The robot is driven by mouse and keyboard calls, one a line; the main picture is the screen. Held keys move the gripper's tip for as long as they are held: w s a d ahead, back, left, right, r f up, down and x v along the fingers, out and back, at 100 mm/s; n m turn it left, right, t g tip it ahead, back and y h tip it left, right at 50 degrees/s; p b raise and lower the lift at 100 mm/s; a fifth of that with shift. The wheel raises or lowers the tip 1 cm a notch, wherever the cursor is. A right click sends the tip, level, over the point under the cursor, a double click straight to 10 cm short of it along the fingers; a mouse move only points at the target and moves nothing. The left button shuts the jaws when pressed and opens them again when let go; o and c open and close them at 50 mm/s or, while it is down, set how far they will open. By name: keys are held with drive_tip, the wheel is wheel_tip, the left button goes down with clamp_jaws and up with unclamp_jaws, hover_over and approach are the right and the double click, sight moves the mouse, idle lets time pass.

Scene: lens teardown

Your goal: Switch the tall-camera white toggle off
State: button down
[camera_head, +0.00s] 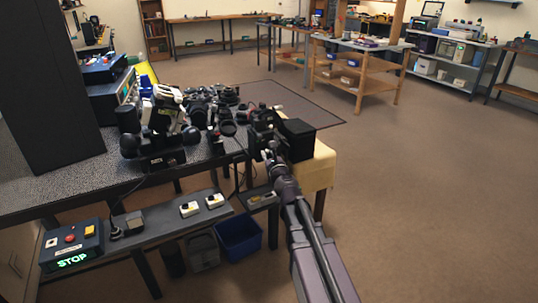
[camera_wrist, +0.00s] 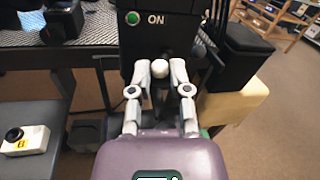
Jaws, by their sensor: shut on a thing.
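The white toggle (camera_wrist: 159,68) shows as a small round knob on the front of a black housing (camera_wrist: 160,38) in the wrist view. Above it a green light (camera_wrist: 132,18) is lit beside the word ON. My gripper (camera_wrist: 159,76) is shut on the toggle, one finger on each side of the knob. In the head view my gripper (camera_head: 269,153) reaches the dark camera equipment (camera_head: 261,132) at the table's right end. The knob is too small to make out there.
A black block (camera_head: 295,139) on a yellow stand (camera_head: 317,168) is close right of my gripper. A low grey shelf (camera_head: 170,224) holds small yellow-white devices and a STOP box (camera_head: 72,245). A blue bin (camera_head: 239,236) stands below. Open floor lies to the right.

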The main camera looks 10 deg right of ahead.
idle(0.4)
drive_tip(key=c, duration=0.6)
unclamp_jaws()
drive_tip(key=s, duration=0.7)
drive_tip(key=shift+s+d, duration=0.25)
drive_tip(key=shift+d, duration=0.1)
drive_tip(key=shift+a, duration=0.1)
